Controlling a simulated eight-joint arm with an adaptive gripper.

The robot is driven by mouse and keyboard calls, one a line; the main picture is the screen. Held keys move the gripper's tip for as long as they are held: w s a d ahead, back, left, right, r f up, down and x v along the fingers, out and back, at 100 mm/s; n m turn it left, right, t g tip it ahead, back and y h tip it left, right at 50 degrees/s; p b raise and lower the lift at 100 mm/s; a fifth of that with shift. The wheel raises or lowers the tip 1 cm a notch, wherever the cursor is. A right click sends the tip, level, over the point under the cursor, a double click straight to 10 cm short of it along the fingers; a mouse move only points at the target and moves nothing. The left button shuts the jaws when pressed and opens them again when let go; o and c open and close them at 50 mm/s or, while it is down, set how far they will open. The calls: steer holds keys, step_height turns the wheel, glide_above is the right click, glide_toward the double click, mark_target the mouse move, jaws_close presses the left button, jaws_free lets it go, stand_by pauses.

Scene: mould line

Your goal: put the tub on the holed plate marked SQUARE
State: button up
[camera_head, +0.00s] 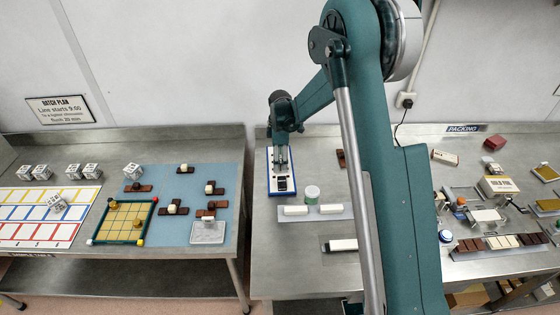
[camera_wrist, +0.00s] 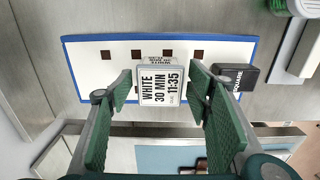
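A green and white round thing at the top right of the wrist view (camera_wrist: 290,22) may be the same tub. My gripper (camera_head: 281,162) is over the board, left of the tub. I cannot make out a plate marked SQUARE.
The board shows dark squares, and a black block (camera_wrist: 236,78) stands beside the right finger. A grey strip with white bars (camera_head: 325,210) lies just in front of the tub. The left table holds blocks and a yellow grid (camera_head: 125,220). My arm hides part of the middle.

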steer(key=shift+r, duration=0.25)
step_height(320, 180, up, 12)
stand_by(0.8)
stand_by(0.8)
steer(key=s+d+r+m+t, duration=0.2)
steer(key=s+d+r+m, duration=0.3)
steer(key=s+r, duration=0.5)
steer(key=s+d+r+m+t, duration=0.1)
steer(key=s+d+r+m, duration=0.4)
steer(key=s+r, duration=0.5)
steer(key=s+d+f+m+t, duration=0.1)
steer(key=s+d+m, duration=0.3)
steer(key=s, duration=0.9)
steer(key=s+d+f+m+t, duration=0.2)
steer(key=s+d+m+t, duration=0.1)
steer(key=s, duration=1)
steer(key=shift+d+m, duration=0.5)
